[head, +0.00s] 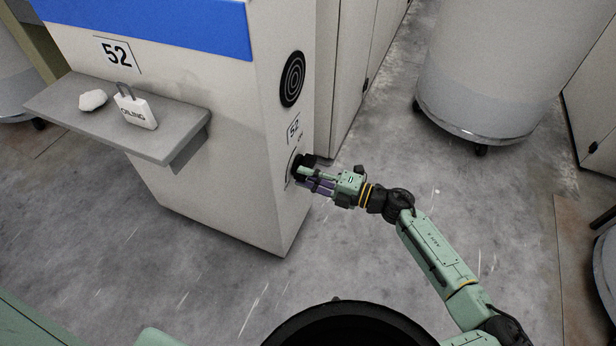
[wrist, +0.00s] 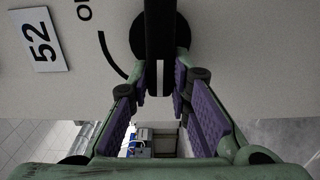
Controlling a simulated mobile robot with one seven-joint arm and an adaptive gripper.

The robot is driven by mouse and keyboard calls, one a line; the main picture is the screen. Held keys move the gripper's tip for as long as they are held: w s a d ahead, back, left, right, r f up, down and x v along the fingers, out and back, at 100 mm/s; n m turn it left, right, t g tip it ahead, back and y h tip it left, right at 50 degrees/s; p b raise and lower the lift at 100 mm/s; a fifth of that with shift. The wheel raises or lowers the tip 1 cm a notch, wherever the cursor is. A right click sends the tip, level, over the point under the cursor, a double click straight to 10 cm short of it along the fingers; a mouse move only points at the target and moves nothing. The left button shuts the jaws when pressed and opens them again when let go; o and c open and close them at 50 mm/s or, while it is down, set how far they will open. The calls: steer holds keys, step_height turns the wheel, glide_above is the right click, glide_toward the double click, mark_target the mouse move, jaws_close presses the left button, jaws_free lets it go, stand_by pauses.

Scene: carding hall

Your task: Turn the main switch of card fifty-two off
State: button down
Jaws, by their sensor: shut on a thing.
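The main switch shows in the wrist view as a black bar handle (wrist: 160,30) on a round black base, with a white line on the bar. In the head view the switch (head: 299,161) sits low on the narrow side of the machine marked 52 and is partly hidden by my gripper. My gripper (head: 312,178) reaches it from the right. In the wrist view its purple-padded fingers (wrist: 161,80) are shut on the handle, one on each side. A black arc and a partly cut-off label lie beside the switch. A 52 plate (wrist: 40,41) is at the upper left.
A grey shelf (head: 172,141) juts from the machine's front, holding a white lump (head: 93,100) and a padlock-shaped tag (head: 135,110) lettered OILING. A round black grille (head: 292,79) is above the switch. A large can (head: 480,85) stands at the upper right. The floor below the arm is clear.

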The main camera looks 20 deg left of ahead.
stand_by(0.3)
steer(key=c, duration=1.5)
jaws_free()
steer(key=d, duration=1.2)
steer(key=shift+s, duration=0.2)
